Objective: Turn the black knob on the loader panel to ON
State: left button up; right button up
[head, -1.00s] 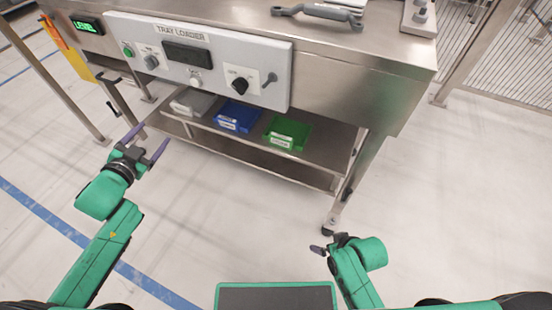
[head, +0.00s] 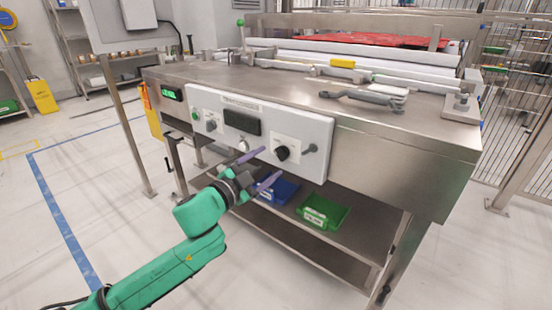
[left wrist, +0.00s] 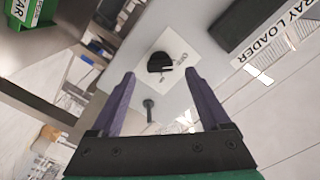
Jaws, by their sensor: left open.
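The loader panel (head: 318,140) is a light grey box on the front of the steel machine. Its black knob (head: 282,153) sits on a white label plate on the panel's right half. The knob also shows in the left wrist view (left wrist: 159,63), just beyond the fingertips and between them in the picture. My right gripper is out of view.
A lever or peg (head: 310,148) sticks out just right of the knob. A dark display (head: 242,122) and a smaller knob (head: 211,126) are farther left. A blue bin (head: 285,190) and a green bin (head: 323,212) stand on the shelf below. A wrench-like tool (head: 365,97) lies on top.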

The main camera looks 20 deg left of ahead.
aim_at(278, 156)
pick_arm(q)
jog(key=x, duration=0.4)
jog(key=shift+w+d, duration=0.1)
jog(key=shift+w, duration=0.05)
grip_shut()
